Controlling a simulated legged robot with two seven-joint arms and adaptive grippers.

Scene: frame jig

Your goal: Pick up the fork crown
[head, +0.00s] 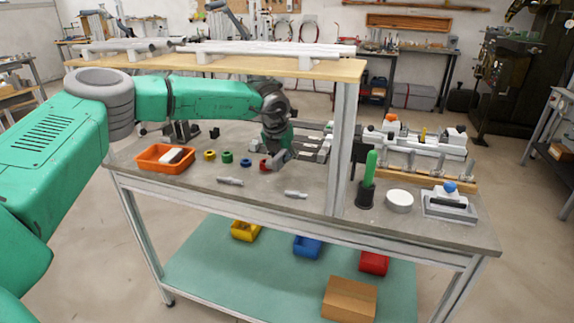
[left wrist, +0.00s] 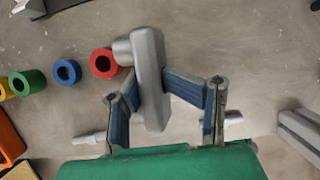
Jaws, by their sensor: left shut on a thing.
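The fork crown (left wrist: 150,108) is a grey metal bar with a short round stub (left wrist: 122,52) on one side. In the left wrist view it lies between the blue-padded fingers of my left gripper (left wrist: 152,85), which is shut on it. In the head view my left gripper (head: 277,147) points down over the middle of the bench, with the grey fork crown (head: 280,160) at its tips. I cannot tell whether the crown touches the bench top. My right gripper is in neither view.
A red ring (left wrist: 103,63) lies close beside the crown's stub, with blue, green and yellow rings in a row. An orange bin (head: 152,163) stands left on the bench (head: 255,210). A shelf (head: 230,67) with tubes and its post (head: 342,150) are close by.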

